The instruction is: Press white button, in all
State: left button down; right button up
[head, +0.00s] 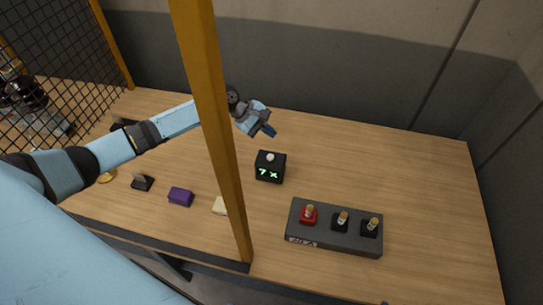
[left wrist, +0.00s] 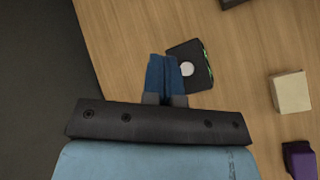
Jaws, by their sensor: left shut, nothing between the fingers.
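A small black box (head: 270,173) stands on the wooden table with a white button (head: 270,157) on its top and green glowing marks that read like "7 x" on its front. My left gripper (head: 269,131) reaches in from the left behind the yellow post and is just beyond the box, apart from the button in the head view. In the left wrist view the shut blue fingers (left wrist: 163,75) show beside the box (left wrist: 203,60), with the white button (left wrist: 187,69) just right of the fingertips. The height between fingers and button is hard to tell. My right gripper is not in view.
A grey panel (head: 300,232) with a red and two black switches lies front right. A yellow post (head: 215,110) crosses in front of my left arm. A purple block (head: 181,197), a cream block (head: 220,206) and a small black item (head: 142,183) lie front left. The right table is clear.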

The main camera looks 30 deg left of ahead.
pick_arm(q)
jog(key=f+b, duration=0.1)
jog(key=b, duration=0.7)
send_over(270, 157)
notch_tip(270, 157, down, 6)
jog(key=shift+s+r, duration=0.1)
jog(key=shift+f, duration=0.95)
jog(key=shift+f, duration=0.1)
dwell(0.8)
jog(key=shift+f, duration=0.3)
